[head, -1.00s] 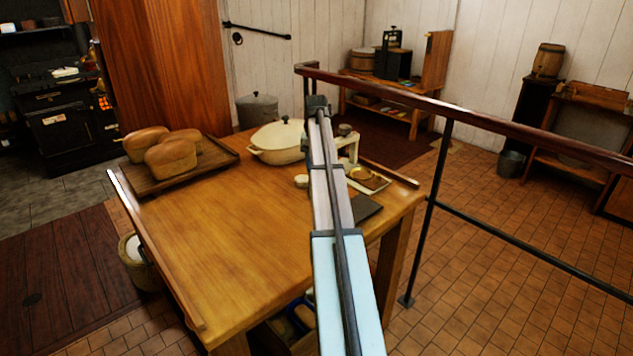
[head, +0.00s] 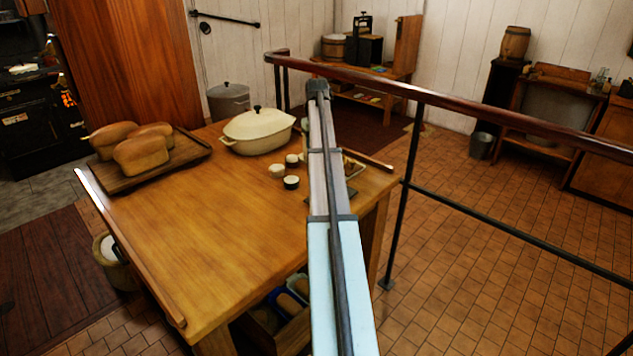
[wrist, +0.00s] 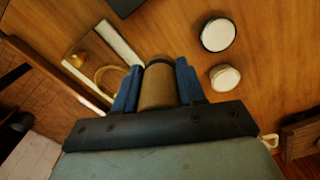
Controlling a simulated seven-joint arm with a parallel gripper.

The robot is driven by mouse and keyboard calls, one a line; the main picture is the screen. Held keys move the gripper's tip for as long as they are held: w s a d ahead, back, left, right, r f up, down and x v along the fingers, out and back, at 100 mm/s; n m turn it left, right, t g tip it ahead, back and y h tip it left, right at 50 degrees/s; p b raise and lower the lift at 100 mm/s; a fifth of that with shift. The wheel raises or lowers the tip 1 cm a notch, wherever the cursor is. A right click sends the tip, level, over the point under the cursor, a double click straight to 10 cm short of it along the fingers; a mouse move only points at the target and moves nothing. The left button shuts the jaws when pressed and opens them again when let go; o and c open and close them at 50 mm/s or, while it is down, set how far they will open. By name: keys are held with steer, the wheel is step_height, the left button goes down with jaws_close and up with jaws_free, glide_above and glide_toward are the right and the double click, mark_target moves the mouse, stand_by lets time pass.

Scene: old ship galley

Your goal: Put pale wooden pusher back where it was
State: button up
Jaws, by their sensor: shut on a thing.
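My gripper (wrist: 158,78) has its blue fingers shut on a tan wooden piece (wrist: 158,88), which I take to be the pale wooden pusher. Only a short rounded part of it shows, with a dark band at its far end; the rest is hidden. The gripper is over the wooden table (head: 200,235), near its right side. I cannot tell whether the piece touches the table. In the head view my arm hides the gripper and the pusher.
Several small round pots (head: 277,171) stand beside the gripper. A pale-edged tray (wrist: 120,42) holds a ring-shaped thing (wrist: 108,78). A cream lidded pot (head: 258,132) and loaves on a board (head: 185,172) stand farther left. A railing (head: 440,102) runs past the table's right side. The table's front left is clear.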

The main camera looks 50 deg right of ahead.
steer(key=shift+f+n, duration=0.1)
steer(key=shift+n, duration=1.1)
steer(key=shift+f, duration=4.95)
steer(key=shift+f, duration=0.1)
steer(key=o, duration=1.2)
steer(key=shift+c, duration=0.2)
step_height(320, 180, up, 12)
steer(key=shift+r, duration=0.15)
steer(key=shift+w, duration=0.1)
